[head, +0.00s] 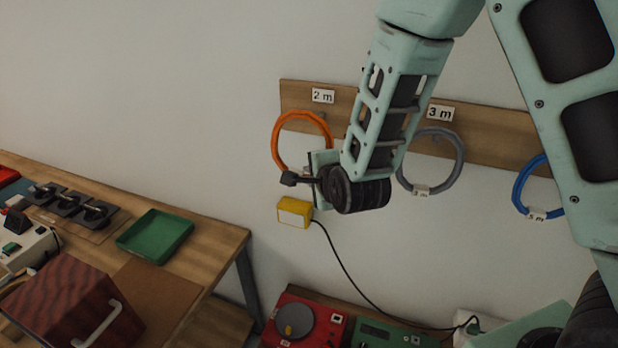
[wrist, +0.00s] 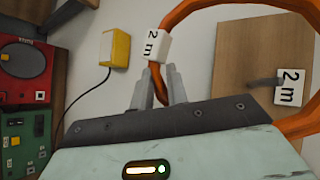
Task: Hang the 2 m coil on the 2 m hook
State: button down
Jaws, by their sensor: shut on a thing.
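The orange 2 m coil (head: 275,142) is upright in front of the wall board, below the "2 m" sign (head: 322,96). In the wrist view the coil (wrist: 184,15) carries a white "2 m" tag (wrist: 155,46), and my gripper (wrist: 160,88) is shut on the ring beside that tag. The dark 2 m hook (wrist: 262,82) projects from the board next to the sign and shows within the ring's outline. I cannot tell whether the coil rests on it. In the head view my gripper (head: 310,172) is at the coil's lower part, its fingertips mostly hidden.
A grey coil (head: 463,158) hangs under the "3 m" sign (head: 440,112), and a blue coil (head: 518,190) is further right. A yellow box (head: 294,212) with a black cable is on the wall below. A workbench with a green tray (head: 155,234) is at left.

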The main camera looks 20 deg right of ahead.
jog(key=w+d+f, duration=0.2)
jog(key=w+d, duration=0.2)
jog(key=w, duration=0.1)
jog(key=shift+w+b, duration=0.35)
dwell(0.6)
jog(key=shift+d, duration=0.1)
dwell(0.7)
jog(key=c, duration=1.3)
grip_release()
